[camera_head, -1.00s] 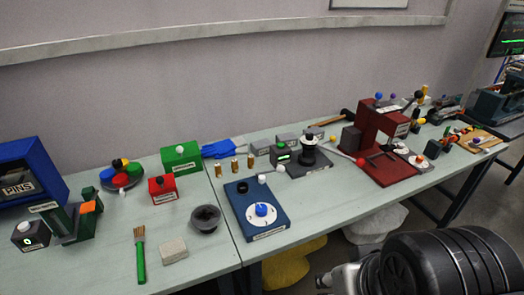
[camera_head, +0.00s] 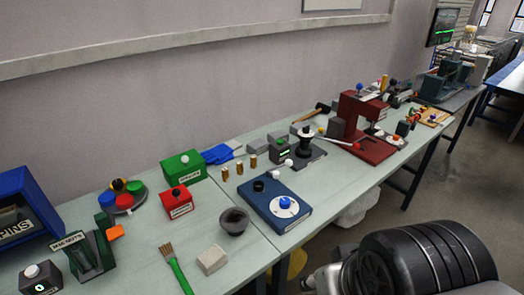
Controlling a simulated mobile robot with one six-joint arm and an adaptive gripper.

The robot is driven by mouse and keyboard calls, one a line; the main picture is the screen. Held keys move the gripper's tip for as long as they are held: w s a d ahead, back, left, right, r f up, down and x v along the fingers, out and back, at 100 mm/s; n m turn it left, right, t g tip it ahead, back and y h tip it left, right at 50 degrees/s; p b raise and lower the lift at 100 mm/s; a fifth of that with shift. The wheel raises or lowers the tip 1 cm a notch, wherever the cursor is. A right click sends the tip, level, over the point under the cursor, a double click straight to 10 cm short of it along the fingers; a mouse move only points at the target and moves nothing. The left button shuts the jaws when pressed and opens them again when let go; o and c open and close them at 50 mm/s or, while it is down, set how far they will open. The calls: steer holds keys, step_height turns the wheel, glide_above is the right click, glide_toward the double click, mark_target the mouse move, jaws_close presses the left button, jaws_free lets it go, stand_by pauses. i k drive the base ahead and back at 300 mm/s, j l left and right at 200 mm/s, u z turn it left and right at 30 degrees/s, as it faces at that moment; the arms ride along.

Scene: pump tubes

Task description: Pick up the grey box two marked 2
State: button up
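Several small grey boxes stand toward the back of the bench. One plain grey box (camera_head: 257,147) is at the left of that group, and another grey box (camera_head: 302,127) is behind the black spool. A dark grey box (camera_head: 278,153) with a small green mark stands between them; its digit is too small to read. Another dark grey box (camera_head: 39,280) with a white knob is at the lower left and shows a green 0. I cannot tell which box bears a 2. My arm shows at the lower right, but my gripper is out of view.
A blue plate with a dial (camera_head: 265,211), a dark bowl (camera_head: 234,221), a brush (camera_head: 174,266) and a pale block (camera_head: 212,260) occupy the bench front. Green (camera_head: 184,167) and red (camera_head: 177,202) boxes stand left. A red press (camera_head: 365,146) stands right. Grey floor is open at right.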

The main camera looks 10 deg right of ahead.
mark_target(257, 146)
steer(key=i+l+u, duration=0.35)
steer(key=l, duration=0.25)
steer(key=i+l+u, duration=0.15)
steer(key=i+l, duration=0.15)
steer(key=i+l+u, duration=0.15)
steer(key=l, duration=0.25)
steer(key=i+l+u, duration=0.2)
steer(key=l, duration=0.2)
steer(key=i+l+u, duration=0.15)
steer(key=l, duration=0.25)
